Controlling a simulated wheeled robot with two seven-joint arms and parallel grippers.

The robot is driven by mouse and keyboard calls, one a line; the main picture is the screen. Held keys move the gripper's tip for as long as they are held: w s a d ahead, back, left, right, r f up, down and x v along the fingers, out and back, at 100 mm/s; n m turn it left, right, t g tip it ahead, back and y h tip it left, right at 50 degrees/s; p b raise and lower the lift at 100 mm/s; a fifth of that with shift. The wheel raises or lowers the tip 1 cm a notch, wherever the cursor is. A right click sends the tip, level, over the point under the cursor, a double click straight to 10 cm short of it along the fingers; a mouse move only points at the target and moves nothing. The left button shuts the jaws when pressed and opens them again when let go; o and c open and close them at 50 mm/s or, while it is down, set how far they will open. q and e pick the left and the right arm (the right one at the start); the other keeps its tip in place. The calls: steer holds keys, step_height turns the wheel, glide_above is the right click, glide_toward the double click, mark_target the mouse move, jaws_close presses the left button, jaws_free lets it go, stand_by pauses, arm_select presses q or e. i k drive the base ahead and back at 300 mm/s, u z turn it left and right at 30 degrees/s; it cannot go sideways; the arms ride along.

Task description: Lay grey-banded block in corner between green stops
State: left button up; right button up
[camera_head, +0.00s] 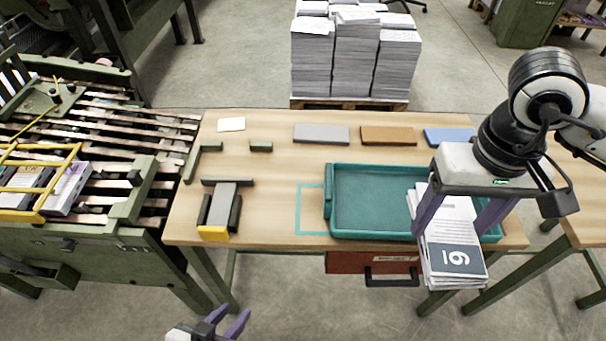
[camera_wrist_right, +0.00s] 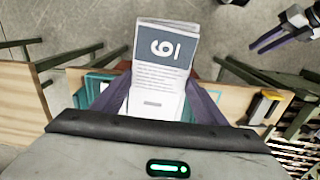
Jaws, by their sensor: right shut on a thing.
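The block (camera_head: 450,240) is a stack of white printed sheets with a dark grey band bearing a numeral. My right gripper (camera_head: 457,224) is shut on it, above the right end of the green tray. The right wrist view shows the block (camera_wrist_right: 160,85) between the purple fingers, its banded end pointing away from my wrist. My left gripper (camera_head: 228,324) is open and empty in front of the table.
The green tray (camera_head: 350,230) sits right of a teal outline (camera_head: 310,212). A grey-and-yellow fixture (camera_head: 220,205) stands in front of the stops. Grey (camera_head: 321,134), brown (camera_head: 388,136) and blue (camera_head: 448,137) pads line the back. A white card (camera_head: 231,124) lies behind the stops.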

mark_target(233, 165)
steer(key=k, duration=0.7)
steer(key=u, duration=1.7)
steer(key=i, duration=1.15)
steer(key=z, duration=1.1)
steer(key=i, duration=0.5)
steer(key=z, duration=0.05)
